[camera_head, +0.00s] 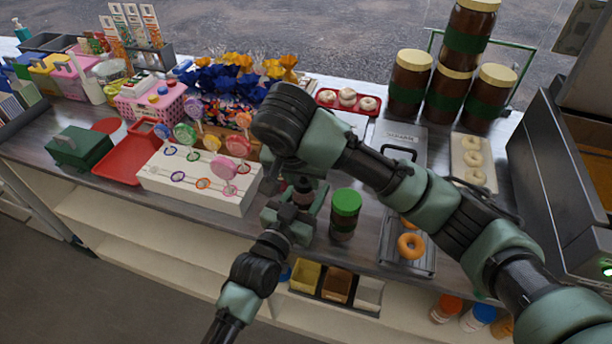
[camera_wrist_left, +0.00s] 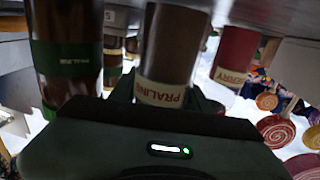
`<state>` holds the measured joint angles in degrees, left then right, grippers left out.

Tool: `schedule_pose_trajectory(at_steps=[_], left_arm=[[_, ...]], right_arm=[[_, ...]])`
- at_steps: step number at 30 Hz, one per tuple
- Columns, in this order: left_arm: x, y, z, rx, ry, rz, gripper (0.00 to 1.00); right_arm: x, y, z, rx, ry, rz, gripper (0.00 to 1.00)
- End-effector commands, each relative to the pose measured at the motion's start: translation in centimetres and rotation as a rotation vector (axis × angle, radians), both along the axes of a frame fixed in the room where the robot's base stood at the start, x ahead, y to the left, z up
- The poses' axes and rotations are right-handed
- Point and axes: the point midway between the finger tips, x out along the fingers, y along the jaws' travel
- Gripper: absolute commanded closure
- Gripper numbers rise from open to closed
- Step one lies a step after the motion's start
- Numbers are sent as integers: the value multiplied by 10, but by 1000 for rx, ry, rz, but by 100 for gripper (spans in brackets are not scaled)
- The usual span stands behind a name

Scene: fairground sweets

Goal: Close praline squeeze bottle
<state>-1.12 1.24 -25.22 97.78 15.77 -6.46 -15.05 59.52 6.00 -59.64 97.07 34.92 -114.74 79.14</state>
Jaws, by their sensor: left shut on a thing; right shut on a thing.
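The praline squeeze bottle (camera_wrist_left: 172,50) is dark brown with a cream label reading PRALINE. It stands out in the middle of the left wrist view. My left gripper (camera_head: 299,212) is shut around this bottle (camera_head: 303,197) near the front edge of the counter. My right gripper (camera_head: 297,178) is directly above, pointing down and shut at the bottle's top. The right hand and wrist hide the top, so the cap and its seating cannot be seen.
A green-lidded jar (camera_head: 345,208) stands just right of the grippers. A red bottle marked CHERRY (camera_wrist_left: 236,55) is close by in the left wrist view. The white lollipop stand (camera_head: 205,190) is to the left; a metal tray with doughnuts (camera_head: 425,262) is to the right.

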Motion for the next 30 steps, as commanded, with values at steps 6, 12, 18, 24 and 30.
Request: schedule_pose_trajectory(at_steps=[6,12,18,24,30], left_arm=[[0,-1,0,1,0,-1,100],[0,-1,-1,1,0,-1,100],[0,-1,-1,1,0,-1,100],[0,-1,-1,0,1,-2,100],[0,-1,-1,0,1,-1,100]], right_arm=[[4,5,2,-7,-7,-447,100],[7,7,1,-5,-6,-934,100],[7,7,-1,-1,-2,-1112,100],[7,7,-1,1,-1,-1110,38],[7,6,-1,0,-2,-1109,38]])
